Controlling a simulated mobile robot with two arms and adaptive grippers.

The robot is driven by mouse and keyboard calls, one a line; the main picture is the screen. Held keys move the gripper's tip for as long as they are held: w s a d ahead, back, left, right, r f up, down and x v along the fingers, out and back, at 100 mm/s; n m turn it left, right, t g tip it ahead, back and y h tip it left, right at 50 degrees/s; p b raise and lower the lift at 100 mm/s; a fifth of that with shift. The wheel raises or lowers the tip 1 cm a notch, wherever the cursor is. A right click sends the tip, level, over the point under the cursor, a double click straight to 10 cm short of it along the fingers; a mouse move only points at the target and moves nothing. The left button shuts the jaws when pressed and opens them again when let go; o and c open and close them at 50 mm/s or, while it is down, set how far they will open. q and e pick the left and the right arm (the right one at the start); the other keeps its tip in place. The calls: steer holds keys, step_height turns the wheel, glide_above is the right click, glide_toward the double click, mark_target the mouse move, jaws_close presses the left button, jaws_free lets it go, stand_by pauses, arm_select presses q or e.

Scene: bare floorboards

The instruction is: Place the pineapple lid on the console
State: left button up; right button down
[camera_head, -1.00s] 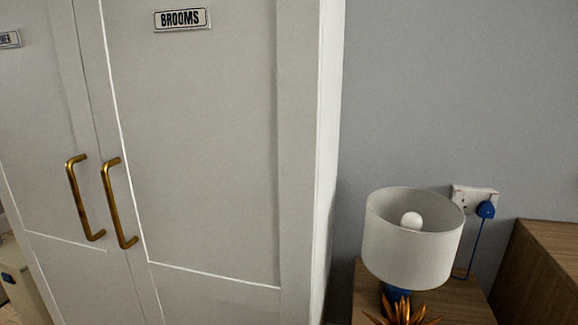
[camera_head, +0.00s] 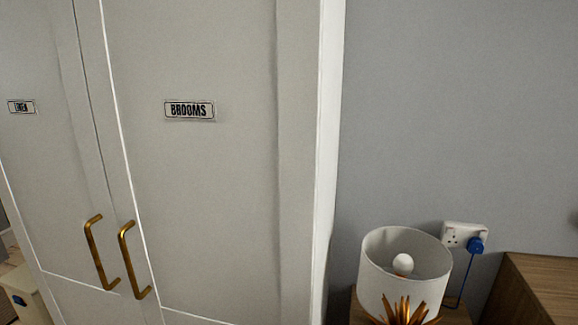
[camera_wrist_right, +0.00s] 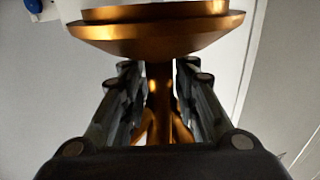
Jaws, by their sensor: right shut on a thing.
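My right gripper (camera_wrist_right: 160,110) is shut on the golden pineapple lid (camera_wrist_right: 155,38), with its fingers on either side of the stem and leaves. The lid's wide round base faces away from the palm in the right wrist view. Its pointed golden leaves (camera_head: 403,312) show at the bottom of the head view, in front of the lamp shade. The right gripper is outside the head view. My left gripper is in neither view. I cannot tell for sure which wooden furniture is the console.
A white lamp (camera_head: 385,270) stands on a wooden surface (camera_head: 452,316), beside another wooden unit (camera_head: 535,290). A wall socket (camera_head: 460,236) with a blue plug (camera_head: 475,245) is behind. A tall pale cupboard (camera_head: 220,190) labelled BROOMS, with brass handles, fills the left.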

steer(key=s+f, duration=0.2)
steer(key=s, duration=0.6)
steer(key=shift+f, duration=0.15)
